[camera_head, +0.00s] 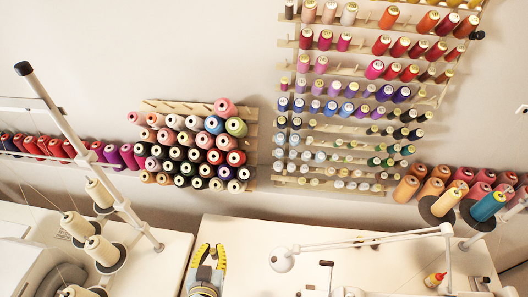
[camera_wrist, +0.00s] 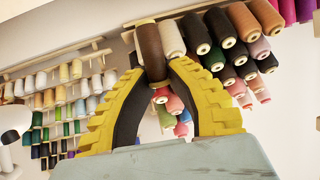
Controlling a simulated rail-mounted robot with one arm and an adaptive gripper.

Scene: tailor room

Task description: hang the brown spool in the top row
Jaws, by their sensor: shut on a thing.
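My gripper (camera_wrist: 152,72) has yellow ribbed fingers with dark inner pads. In the wrist view it is shut on the brown spool (camera_wrist: 150,50), which sits between the fingertips. In the head view my gripper (camera_head: 208,250) is low at the centre, below the small wall rack; the spool is hard to make out there. The small rack's top row (camera_head: 180,106) is mostly bare pegs, with a pink spool (camera_head: 225,107) at its right end. Lower rows hold pink, black, green and blue spools. In the wrist view, rack spools show behind the brown spool; whether they touch it is unclear.
A large wall rack (camera_head: 283,70) with many coloured spools hangs at the right. White machine tables (camera_head: 240,235) stand in front. A thread stand pole (camera_head: 85,150) rises at the left, and a white lamp arm (camera_head: 370,242) crosses the right table.

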